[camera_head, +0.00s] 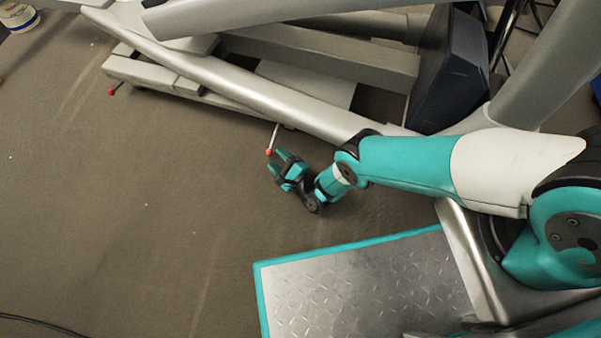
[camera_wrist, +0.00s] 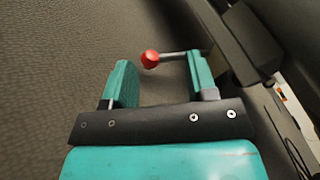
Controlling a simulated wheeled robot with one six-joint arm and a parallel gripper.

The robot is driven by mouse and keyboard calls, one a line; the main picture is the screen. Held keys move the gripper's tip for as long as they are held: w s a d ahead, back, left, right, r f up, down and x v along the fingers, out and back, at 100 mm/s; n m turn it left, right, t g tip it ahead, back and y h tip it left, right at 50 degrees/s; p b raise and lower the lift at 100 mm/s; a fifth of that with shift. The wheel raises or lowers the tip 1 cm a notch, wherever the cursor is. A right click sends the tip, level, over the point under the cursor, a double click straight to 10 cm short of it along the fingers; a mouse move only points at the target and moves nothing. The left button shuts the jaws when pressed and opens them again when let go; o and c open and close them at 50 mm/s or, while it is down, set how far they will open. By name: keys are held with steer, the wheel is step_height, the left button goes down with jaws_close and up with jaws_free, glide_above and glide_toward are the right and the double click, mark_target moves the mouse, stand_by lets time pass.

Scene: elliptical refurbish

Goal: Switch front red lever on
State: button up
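The near red lever has a thin metal rod and a red ball knob (camera_head: 269,152), and it sticks out from under the grey machine frame. My gripper (camera_head: 279,162) is open right by this knob. In the wrist view the red knob (camera_wrist: 150,59) shows near the fingertips of my gripper (camera_wrist: 160,75), between the two teal fingers and closer to the left one. The rod runs right from the knob, past the tip of the right finger. I cannot tell whether a finger touches the lever. A second red-knobbed lever (camera_head: 112,91) sticks out farther left along the frame.
The grey elliptical frame (camera_head: 240,88) spans the top, with a dark block (camera_head: 450,75) at its right. Brown carpet (camera_head: 130,220) is clear at left. A white tub (camera_head: 18,16) stands at the top left, and a dark cable (camera_head: 40,322) lies at the bottom left.

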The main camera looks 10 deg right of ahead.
steer(key=p+v, duration=0.5)
steer(key=v, duration=0.5)
steer(key=shift+p, duration=0.3)
